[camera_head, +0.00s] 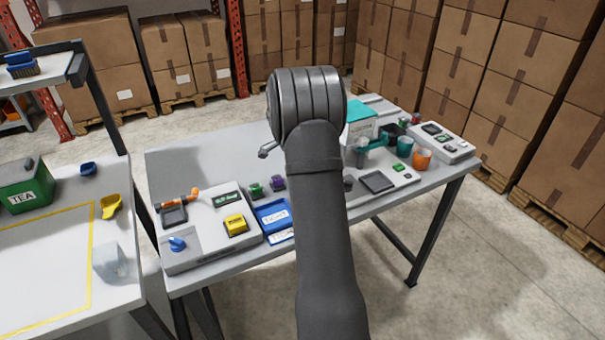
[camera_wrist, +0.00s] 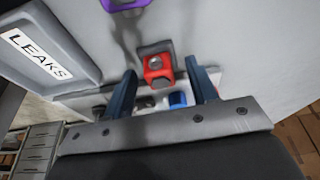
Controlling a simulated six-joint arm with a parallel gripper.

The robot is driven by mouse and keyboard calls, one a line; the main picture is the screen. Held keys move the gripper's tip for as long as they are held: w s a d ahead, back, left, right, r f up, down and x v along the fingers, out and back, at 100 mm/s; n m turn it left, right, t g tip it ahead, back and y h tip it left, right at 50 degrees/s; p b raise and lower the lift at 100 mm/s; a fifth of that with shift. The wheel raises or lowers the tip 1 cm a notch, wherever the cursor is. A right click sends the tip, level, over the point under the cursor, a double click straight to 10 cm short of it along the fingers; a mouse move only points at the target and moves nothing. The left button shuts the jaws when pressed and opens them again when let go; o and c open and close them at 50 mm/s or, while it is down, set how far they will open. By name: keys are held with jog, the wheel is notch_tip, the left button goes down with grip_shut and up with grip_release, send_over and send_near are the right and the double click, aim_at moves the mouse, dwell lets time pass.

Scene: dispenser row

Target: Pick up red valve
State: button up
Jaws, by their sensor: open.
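In the wrist view, a red valve (camera_wrist: 157,68), a small block with a pale mark on its face, stands against a grey surface with a dark grey part just behind it. My gripper (camera_wrist: 160,72) is open, with one dark blue finger on each side of the red valve in the picture. Gaps show between the valve and both fingers, and nothing is held. I cannot tell how far the valve is from the fingertips in depth. In the head view, my own arm hides the gripper and I cannot make out this valve.
A grey tray labelled LEAKS (camera_wrist: 45,45) lies left of the fingers, with a purple part (camera_wrist: 125,4) above. In the head view, dispenser units, a blue tray (camera_head: 268,212) and an orange cup (camera_head: 422,159) crowd the table.

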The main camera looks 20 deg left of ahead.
jog(key=c, duration=1.1)
jog(key=shift+r, duration=0.1)
